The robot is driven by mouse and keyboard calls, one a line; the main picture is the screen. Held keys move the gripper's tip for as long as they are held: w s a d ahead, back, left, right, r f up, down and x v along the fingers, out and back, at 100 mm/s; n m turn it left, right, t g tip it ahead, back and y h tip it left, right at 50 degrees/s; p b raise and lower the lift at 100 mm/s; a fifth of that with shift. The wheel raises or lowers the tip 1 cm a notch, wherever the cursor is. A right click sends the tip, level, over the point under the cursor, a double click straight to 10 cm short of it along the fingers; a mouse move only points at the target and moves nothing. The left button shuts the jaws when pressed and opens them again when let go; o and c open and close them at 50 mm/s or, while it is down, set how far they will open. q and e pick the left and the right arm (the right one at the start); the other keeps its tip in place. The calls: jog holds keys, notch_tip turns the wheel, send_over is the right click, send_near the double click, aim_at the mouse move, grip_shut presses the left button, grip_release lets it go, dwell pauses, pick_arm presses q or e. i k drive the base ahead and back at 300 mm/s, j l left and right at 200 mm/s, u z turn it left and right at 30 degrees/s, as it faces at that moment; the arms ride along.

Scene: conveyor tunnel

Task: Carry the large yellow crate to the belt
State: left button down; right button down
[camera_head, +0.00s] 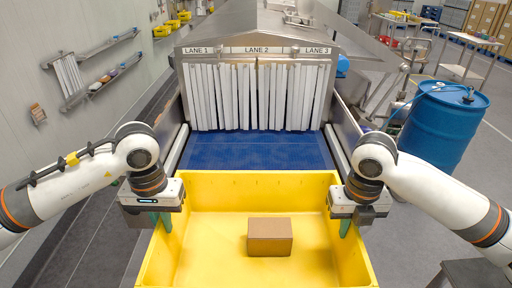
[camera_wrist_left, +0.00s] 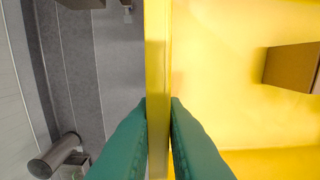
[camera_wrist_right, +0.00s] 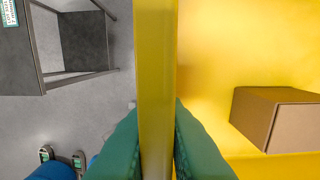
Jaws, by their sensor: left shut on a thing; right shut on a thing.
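The large yellow crate (camera_head: 210,181) is in front of me at the bottom middle of the head view, with a brown cardboard box (camera_head: 269,237) inside it. My left gripper (camera_head: 158,220) is shut on the crate's left wall; the left wrist view shows green fingers on both sides of the yellow rim (camera_wrist_left: 157,60). My right gripper (camera_head: 347,226) is shut on the right wall, its fingers on both sides of the rim (camera_wrist_right: 156,70) in the right wrist view. The blue belt (camera_head: 250,150) lies just beyond the crate's far wall. The crate's underside is hidden.
White strip curtains (camera_head: 255,97) hang at the tunnel mouth under the lane signs. Metal side rails flank the belt. A blue barrel (camera_head: 440,120) stands to the right. A dark stand (camera_wrist_right: 70,45) is on the floor outside the crate's right side.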

aim_at(257, 158)
jog(key=i, duration=1.4)
